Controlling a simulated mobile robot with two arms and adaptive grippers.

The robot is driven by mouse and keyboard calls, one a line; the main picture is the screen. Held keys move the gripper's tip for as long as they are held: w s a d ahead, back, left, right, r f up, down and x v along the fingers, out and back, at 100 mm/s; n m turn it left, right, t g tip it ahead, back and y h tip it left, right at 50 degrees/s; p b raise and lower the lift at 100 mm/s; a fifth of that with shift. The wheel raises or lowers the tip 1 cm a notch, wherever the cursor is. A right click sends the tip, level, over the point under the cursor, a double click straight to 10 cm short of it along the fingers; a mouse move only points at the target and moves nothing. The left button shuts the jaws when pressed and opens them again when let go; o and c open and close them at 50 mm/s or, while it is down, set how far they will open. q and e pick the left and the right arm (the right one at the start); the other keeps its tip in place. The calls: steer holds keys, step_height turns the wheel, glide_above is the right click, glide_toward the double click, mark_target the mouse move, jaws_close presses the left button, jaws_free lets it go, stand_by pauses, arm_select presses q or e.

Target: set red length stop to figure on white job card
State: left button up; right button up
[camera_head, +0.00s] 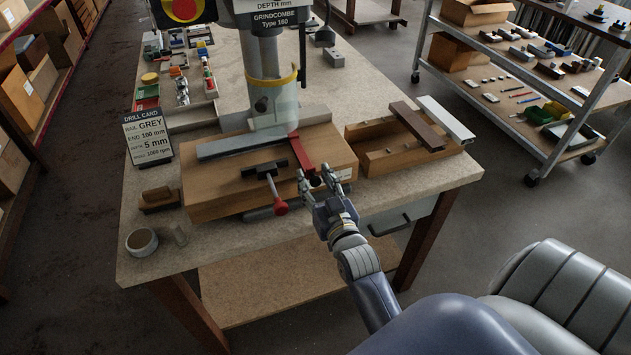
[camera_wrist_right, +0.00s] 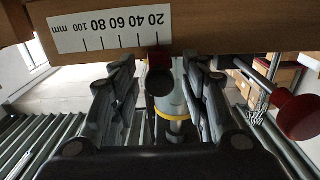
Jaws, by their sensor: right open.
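The red length stop (camera_head: 303,152) sits across the wooden drilling block (camera_head: 215,200), right of the grey bar. In the right wrist view its red end (camera_wrist_right: 159,62) is by the 20 end of the upside-down mm scale (camera_wrist_right: 110,28), with a dark round knob (camera_wrist_right: 160,82) below it. My right gripper (camera_head: 325,182) is open at the block's front; in its wrist view the fingers (camera_wrist_right: 157,80) stand either side of the knob, apart from it. The white job card (camera_head: 148,139), headed DRILL CARD, reads GREY, END 100 mm, 5 mm. My left gripper is out of view.
A black clamp with a red handle knob (camera_head: 280,208) is just left of my right gripper. The drill column (camera_head: 265,70) stands behind. A wooden tray (camera_head: 375,162) holds brown and white profiles at right.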

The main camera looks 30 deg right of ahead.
jaws_close()
steer(key=d, duration=0.2)
steer(key=s+d, duration=0.1)
steer(key=d, duration=0.2)
steer(key=s+d+p, duration=0.1)
steer(key=d, duration=0.2)
steer(key=shift+r, duration=0.1)
jaws_free()
steer(key=shift+d, duration=0.25)
